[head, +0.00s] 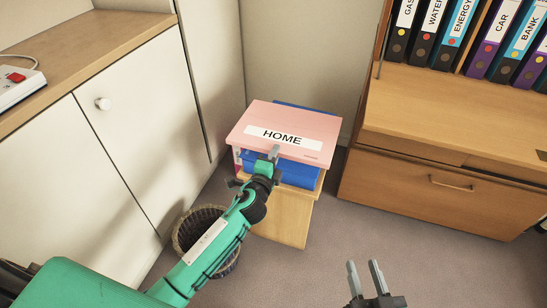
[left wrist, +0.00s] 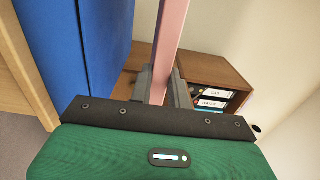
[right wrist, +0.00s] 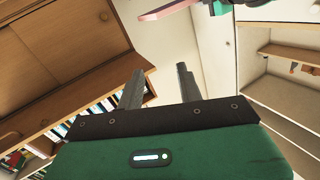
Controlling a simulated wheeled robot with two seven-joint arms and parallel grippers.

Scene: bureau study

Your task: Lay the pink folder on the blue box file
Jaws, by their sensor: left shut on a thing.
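The pink folder (head: 262,118), labelled HOME, is held flat over the blue box file (head: 300,173) and hides most of its top. Blue shows along the file's front and at its back right. In the left wrist view, a gap separates the folder's edge (left wrist: 168,45) from the blue box file (left wrist: 105,50). My left gripper (head: 274,155) is shut on the folder's near edge; its fingers also show in the left wrist view (left wrist: 157,85). My right gripper (head: 366,280) is open and empty, low at front right. The folder's tip shows in the right wrist view (right wrist: 165,9).
The blue box file rests on a small wooden cabinet (head: 283,220). A wicker basket (head: 190,232) stands at its left, partly behind my left arm. A white cupboard (head: 130,130) is at left, a wooden bookcase (head: 440,125) with several binders at right. Carpet (head: 320,260) is clear between.

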